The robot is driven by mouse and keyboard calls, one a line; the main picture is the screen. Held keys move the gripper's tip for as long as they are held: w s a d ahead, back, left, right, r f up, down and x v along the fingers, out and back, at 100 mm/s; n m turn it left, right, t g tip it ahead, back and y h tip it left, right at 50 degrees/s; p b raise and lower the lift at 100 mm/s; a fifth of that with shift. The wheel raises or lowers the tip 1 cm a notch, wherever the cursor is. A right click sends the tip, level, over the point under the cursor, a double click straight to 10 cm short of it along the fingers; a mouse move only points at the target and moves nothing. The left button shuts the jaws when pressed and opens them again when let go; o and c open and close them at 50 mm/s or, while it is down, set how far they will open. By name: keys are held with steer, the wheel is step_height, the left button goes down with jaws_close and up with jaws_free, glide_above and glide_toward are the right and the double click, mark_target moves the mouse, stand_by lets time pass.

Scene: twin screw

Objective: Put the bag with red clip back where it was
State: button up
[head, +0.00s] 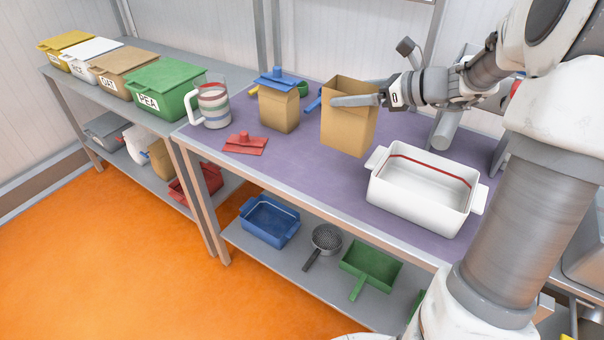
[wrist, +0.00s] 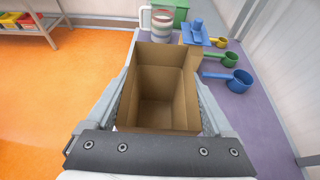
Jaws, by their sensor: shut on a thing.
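An open brown paper bag (head: 346,130) without a clip is held by my gripper (head: 352,100), whose fingers are on its two sides near the top. In the wrist view the open bag (wrist: 160,105) is upright between the fingers and looks empty inside. I cannot tell whether its base touches the table. A red clip (head: 245,143) lies loose on the purple table top (head: 290,160), left of the bag. A second brown bag (head: 278,110) stands upright behind and to the left, with a blue clip (head: 277,78) on its top.
A white tub (head: 420,215) stands close to the right of the held bag. A striped jug (head: 212,105) is at the table's left end. Blue (wrist: 237,82), green and yellow scoops lie behind the bags. Lidded bins, including a green one (head: 165,90), line the left counter.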

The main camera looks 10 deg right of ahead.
mark_target(344, 122)
steer(key=w+a+f+b, duration=0.4)
steer(key=w+a+f, duration=0.2)
steer(key=a+f, duration=0.3)
steer(key=shift+w+a+f+b, duration=0.2)
steer(key=shift+w+f+b, duration=0.15)
steer(key=shift+f, duration=0.65)
steer(key=o, duration=1.3)
steer(key=p+v, duration=0.2)
steer(key=v, duration=1)
steer(key=shift+p, duration=0.3)
